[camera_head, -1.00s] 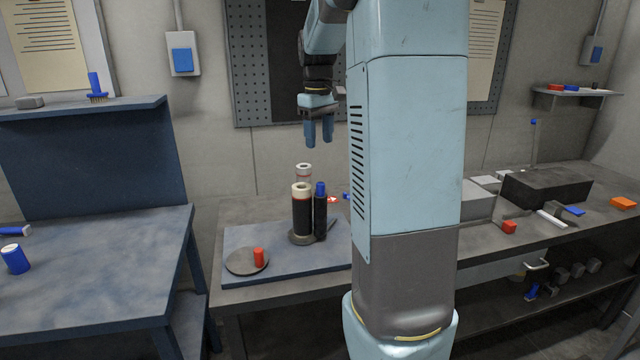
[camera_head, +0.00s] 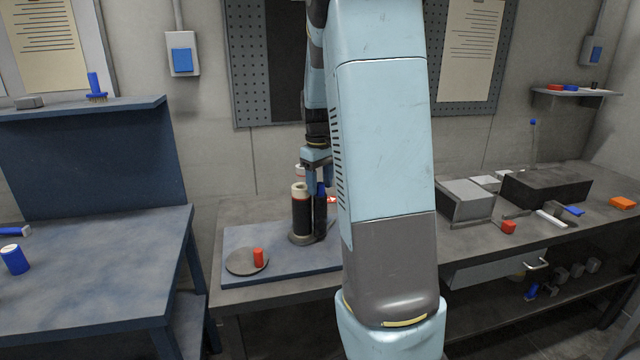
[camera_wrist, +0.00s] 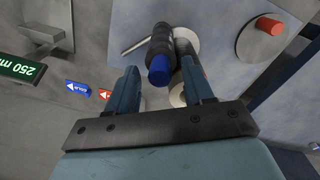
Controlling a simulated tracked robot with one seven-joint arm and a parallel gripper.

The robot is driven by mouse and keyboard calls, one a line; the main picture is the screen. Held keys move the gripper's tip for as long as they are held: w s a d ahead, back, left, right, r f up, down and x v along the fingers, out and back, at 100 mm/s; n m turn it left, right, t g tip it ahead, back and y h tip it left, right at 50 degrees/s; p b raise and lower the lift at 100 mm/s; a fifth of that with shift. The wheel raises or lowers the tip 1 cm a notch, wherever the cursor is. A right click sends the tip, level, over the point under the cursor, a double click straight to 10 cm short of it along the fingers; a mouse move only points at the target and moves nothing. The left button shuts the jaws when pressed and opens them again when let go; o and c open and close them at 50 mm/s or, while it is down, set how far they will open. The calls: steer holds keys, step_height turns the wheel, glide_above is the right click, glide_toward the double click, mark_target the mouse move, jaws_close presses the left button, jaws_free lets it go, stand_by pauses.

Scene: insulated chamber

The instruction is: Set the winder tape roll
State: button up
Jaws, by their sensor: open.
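A dark tape roll (camera_head: 301,215) with a cream core stands upright on a round grey base (camera_head: 296,239) on the blue-grey mat. Beside it is a slim dark post (camera_head: 320,218) with a blue top, which also shows in the wrist view (camera_wrist: 160,70). My gripper (camera_head: 316,180) points down at the tops of the post and roll. In the wrist view my gripper (camera_wrist: 160,68) is open, with the blue top between its fingertips. The tape roll is largely hidden behind the right finger there. I cannot tell whether anything touches.
A red cylinder (camera_head: 258,257) stands on a grey disc (camera_head: 240,262) at the mat's front left. Grey and black boxes (camera_head: 545,188) occupy the bench's right side.

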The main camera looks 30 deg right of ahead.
steer(key=shift+f, duration=0.25)
jaws_close()
stand_by(0.4)
